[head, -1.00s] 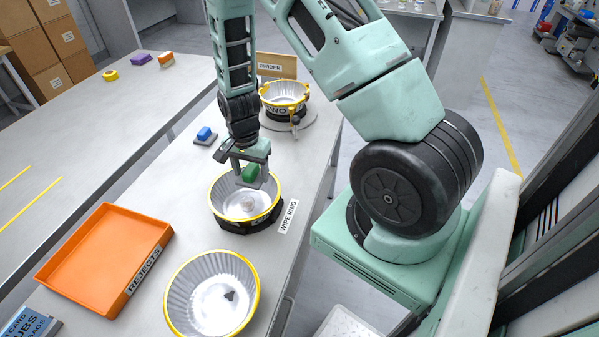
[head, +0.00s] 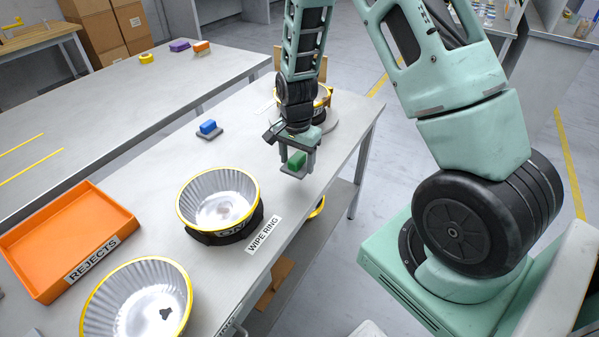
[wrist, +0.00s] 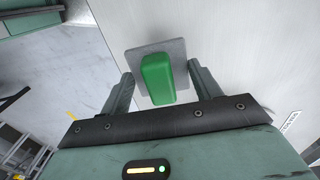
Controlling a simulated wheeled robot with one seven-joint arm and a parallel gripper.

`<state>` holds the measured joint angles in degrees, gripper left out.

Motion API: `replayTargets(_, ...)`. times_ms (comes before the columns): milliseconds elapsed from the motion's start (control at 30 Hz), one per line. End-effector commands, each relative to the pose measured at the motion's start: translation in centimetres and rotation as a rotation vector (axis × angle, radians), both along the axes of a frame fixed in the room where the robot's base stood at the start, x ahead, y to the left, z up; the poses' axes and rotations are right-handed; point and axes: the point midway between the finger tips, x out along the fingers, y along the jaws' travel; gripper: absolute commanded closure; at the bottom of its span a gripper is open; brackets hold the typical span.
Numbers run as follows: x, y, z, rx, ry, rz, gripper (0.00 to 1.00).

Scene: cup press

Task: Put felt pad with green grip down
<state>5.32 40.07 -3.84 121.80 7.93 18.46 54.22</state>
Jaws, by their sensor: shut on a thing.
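The felt pad with the green grip (head: 297,160) is in my gripper (head: 296,158), a thin grey square under a green block. My gripper is shut on it, pointing down, over the table (head: 232,147) near its right edge, behind and right of the middle pan. In the wrist view the green grip (wrist: 157,78) lies between the two fingers, with the grey pad (wrist: 178,52) beyond it. Whether the pad touches the tabletop cannot be told.
A yellow-rimmed metal pan (head: 182,207) sits in a black ring beside the "WIPE RING" label (head: 263,234). Another pan (head: 125,310) is nearer. An orange rejects tray (head: 60,232) stands left. A blue-gripped pad (head: 208,128) lies behind.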

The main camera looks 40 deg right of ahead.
Motion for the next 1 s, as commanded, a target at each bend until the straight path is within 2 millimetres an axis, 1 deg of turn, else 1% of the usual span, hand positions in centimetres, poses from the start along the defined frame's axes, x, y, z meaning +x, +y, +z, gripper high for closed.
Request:
replayTargets(67,0.0,0.0,-0.6,-0.001,0.0,0.0,0.58)
replayTargets(200,0.0,0.0,-2.7,0.0,0.002,0.0,0.58)
replayTargets(333,0.0,0.0,-4.2,0.0,0.0,0.001,0.58)
replayTargets(400,0.0,0.0,-4.5,0.0,-0.001,0.001,0.58)
replayTargets(633,0.1,0.0,-4.6,0.0,-0.002,0.001,0.58)
replayTargets(767,0.1,0.0,-5.0,0.0,-0.002,0.001,0.58)
replayTargets(800,0.1,0.0,-4.9,0.0,-0.002,0.001,0.29)
replayTargets(833,0.1,0.0,-4.8,0.0,-0.002,0.001,0.2)
replayTargets(867,0.1,0.0,-4.8,0.0,-0.002,0.001,0.15)
replayTargets(1000,0.1,0.0,-4.8,0.0,-0.002,0.001,0.15)
